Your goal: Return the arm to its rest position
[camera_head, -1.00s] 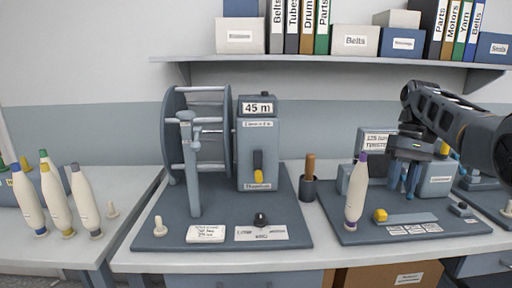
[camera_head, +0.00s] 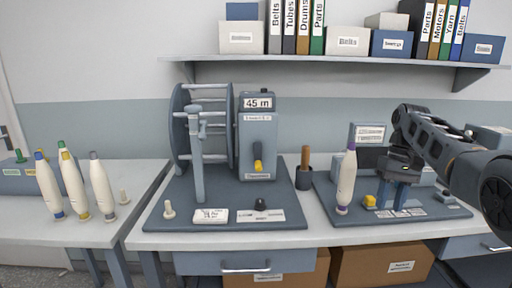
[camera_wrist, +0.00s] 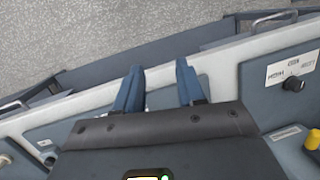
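My arm comes in from the right in the head view. My gripper (camera_head: 391,206) points down over the right-hand base plate (camera_head: 338,227), just right of the yellow knob. In the wrist view my gripper (camera_wrist: 159,66) shows two blue fingers spread apart with nothing between them; bench edge and floor lie below. A white bobbin (camera_head: 347,182) with a purple tip stands upright on that plate, left of my gripper and apart from it.
A reel winder (camera_head: 200,145) and its box reading 45 m (camera_head: 257,140) stand mid-bench. A dark cup (camera_head: 304,179) stands between the plates. Several bobbins stand on the left table (camera_head: 150,173). A shelf (camera_head: 350,60) with boxes and binders runs above. The floor shows below the bench.

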